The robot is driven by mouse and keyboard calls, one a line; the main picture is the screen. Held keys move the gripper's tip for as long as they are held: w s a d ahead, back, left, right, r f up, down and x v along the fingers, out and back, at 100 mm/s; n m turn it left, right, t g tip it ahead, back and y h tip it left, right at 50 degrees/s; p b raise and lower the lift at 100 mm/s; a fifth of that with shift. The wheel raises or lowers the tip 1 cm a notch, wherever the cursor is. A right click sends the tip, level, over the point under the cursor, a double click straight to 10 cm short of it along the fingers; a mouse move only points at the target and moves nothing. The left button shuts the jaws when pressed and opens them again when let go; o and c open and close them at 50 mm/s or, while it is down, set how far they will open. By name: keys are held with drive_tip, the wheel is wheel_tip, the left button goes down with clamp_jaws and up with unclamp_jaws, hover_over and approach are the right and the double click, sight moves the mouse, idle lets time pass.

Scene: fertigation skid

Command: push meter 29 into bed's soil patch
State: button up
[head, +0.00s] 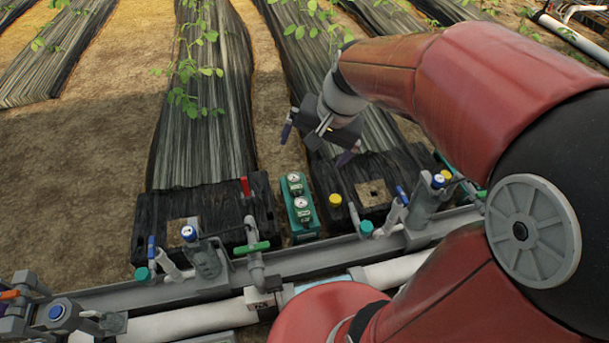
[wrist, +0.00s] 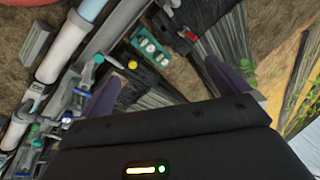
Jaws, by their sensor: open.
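Two round-dialled meters, a far one (head: 294,182) and a near one (head: 301,203), stand in a teal holder (head: 306,228) between two beds. Their numbers are too small to read, so I cannot tell which is 29. They also show in the wrist view (wrist: 151,48). A square tan soil patch (head: 374,193) lies in the dark end of the right bed, another (head: 182,231) in the left bed's end. My gripper (head: 317,146) is open and empty, above the right bed, beyond and slightly right of the meters. Its purple fingers (wrist: 165,72) are spread apart in the wrist view.
A grey rail (head: 330,257) and white pipe run along the near side, with valves, a blue-capped fitting (head: 188,233) and a green handle (head: 251,247). A red-handled valve (head: 246,187) is left of the holder. Plants grow on the beds; bare ground lies between them.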

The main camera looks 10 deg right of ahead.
drive_tip(key=w+f+m+g+y+b, duration=0.1)
drive_tip(key=w+f+m+b, duration=0.25)
drive_tip(key=w+f, duration=0.65)
drive_tip(key=m+g+y+b, duration=0.15)
drive_tip(key=m+b, duration=0.25)
drive_tip(key=m, duration=0.5)
hover_over(304, 205)
drive_tip(key=d, duration=0.2)
drive_tip(key=shift+g+h, duration=0.25)
wheel_tip(304, 205, down, 31)
drive_tip(key=shift+d+r, duration=0.1)
drive_tip(key=x, duration=0.7)
drive_tip(key=shift+f+b, duration=0.3)
drive_tip(key=shift+b, duration=0.1)
drive_tip(key=c, duration=1)
drive_tip(key=shift+r+p, duration=3.6)
drive_tip(key=shift+r, duration=1.95)
